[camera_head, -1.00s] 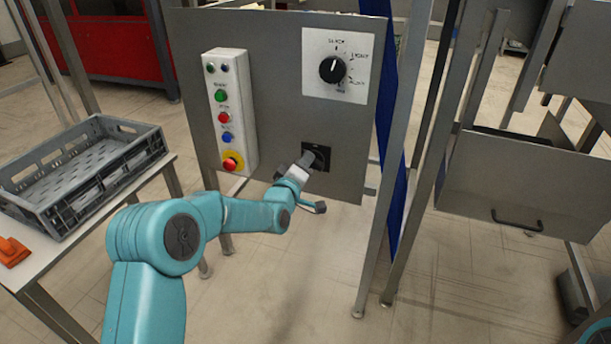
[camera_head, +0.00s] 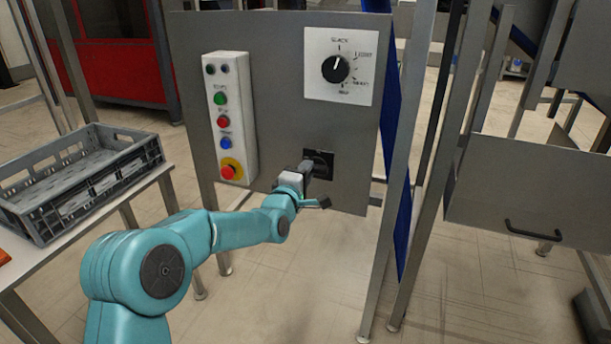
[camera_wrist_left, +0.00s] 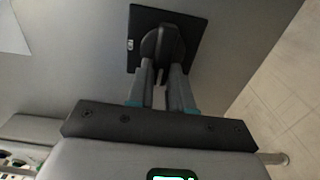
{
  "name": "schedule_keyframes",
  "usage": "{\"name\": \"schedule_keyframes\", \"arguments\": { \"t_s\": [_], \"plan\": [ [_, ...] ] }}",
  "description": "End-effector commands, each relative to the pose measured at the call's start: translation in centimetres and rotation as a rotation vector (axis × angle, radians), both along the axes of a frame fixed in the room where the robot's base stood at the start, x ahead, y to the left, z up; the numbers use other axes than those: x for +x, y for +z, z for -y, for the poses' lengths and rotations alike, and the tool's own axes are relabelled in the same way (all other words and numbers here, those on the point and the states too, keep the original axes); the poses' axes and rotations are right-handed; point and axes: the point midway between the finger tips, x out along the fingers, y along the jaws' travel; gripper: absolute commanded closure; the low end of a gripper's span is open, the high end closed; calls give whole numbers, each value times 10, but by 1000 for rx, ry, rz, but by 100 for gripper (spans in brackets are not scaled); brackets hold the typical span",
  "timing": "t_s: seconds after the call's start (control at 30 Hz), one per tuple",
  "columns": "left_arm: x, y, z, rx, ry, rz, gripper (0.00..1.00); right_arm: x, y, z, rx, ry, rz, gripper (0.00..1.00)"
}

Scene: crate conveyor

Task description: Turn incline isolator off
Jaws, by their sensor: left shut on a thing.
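The isolator (camera_head: 322,158) is a black square plate with a black rotary handle, low on the right of the grey panel (camera_head: 290,75). It also shows at the top of the left wrist view (camera_wrist_left: 180,25), with its handle (camera_wrist_left: 161,45) standing out from the plate. My left gripper (camera_head: 307,168) is at the isolator. In the left wrist view its two fingers (camera_wrist_left: 162,68) are closed on the handle's near end. The fingers and wrist hide part of the handle in the head view. My right gripper is not in view.
A white button box (camera_head: 230,115) with several coloured buttons and a red emergency stop (camera_head: 230,170) is left of the isolator. A white dial plate (camera_head: 341,66) is above it. A grey crate (camera_head: 80,180) sits on a table at left. Metal posts (camera_head: 415,190) stand at right.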

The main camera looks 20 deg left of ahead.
Motion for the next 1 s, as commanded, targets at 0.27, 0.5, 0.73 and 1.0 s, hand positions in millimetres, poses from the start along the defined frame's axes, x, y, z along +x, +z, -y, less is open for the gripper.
{"name": "schedule_keyframes", "arguments": {
  "t_s": [0.27,0.5,0.73,1.0],
  "plan": [
    [0,1,0,-2,1,3,100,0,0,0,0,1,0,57],
    [0,1,0,-1,0,2,54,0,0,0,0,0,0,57],
    [-1,1,0,-1,0,1,54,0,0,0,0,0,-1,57],
    [-38,2,-2,-1,0,-2,54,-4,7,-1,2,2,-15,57]
  ]
}}
